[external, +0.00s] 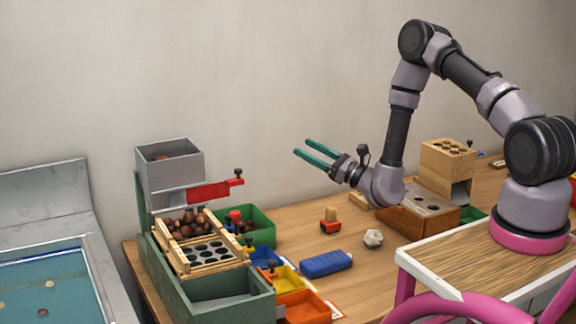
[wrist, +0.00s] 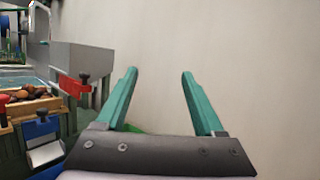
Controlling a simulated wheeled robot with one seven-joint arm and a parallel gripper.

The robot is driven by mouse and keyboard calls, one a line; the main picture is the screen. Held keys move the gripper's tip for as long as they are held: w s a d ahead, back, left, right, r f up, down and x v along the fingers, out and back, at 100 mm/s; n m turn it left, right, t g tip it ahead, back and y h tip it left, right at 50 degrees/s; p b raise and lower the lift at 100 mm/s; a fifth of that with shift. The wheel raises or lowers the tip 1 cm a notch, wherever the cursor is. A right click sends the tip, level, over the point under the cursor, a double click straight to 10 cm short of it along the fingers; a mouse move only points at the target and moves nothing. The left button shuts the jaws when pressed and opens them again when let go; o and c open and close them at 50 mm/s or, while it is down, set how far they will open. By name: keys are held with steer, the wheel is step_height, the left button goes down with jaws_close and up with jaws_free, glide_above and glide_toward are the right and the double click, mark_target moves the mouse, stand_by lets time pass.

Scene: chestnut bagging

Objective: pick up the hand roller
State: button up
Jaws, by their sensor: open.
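My gripper (external: 301,146) is open and empty, held in the air above the wooden table and pointing left toward the wall. Its two green fingers also show apart in the wrist view (wrist: 160,74), with bare wall between them. I cannot identify the hand roller for certain. Neither touches my gripper.
A green sorting stand with a grey hopper (external: 170,168), a red slide (external: 208,191) and chestnuts (external: 188,224) stands at the left. Yellow and orange bins (external: 306,308) sit beside it. A crumpled white lump (external: 372,238) and a wooden box (external: 425,212) lie right. Bare table (external: 290,240) lies between.

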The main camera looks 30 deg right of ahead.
steer(key=d+f+m+t+h, duration=0.2)
steer(key=d+f+m+h, duration=0.3)
steer(key=f+h, duration=0.5)
steer(key=m+g+h, duration=0.2)
steer(key=m+h, duration=0.2)
glide_toward(331, 210)
steer(key=shift+w+d+f, duration=0.1)
steer(key=shift+w+f, duration=0.1)
steer(key=shift+w, duration=0.25)
steer(key=shift+w+d+f, duration=0.1)
steer(key=shift+w+d, duration=0.05)
steer(key=shift+w, duration=0.05)
steer(key=w, duration=1)
steer(key=shift+w+d, duration=0.1)
steer(key=shift+d, duration=0.1)
jaws_close()
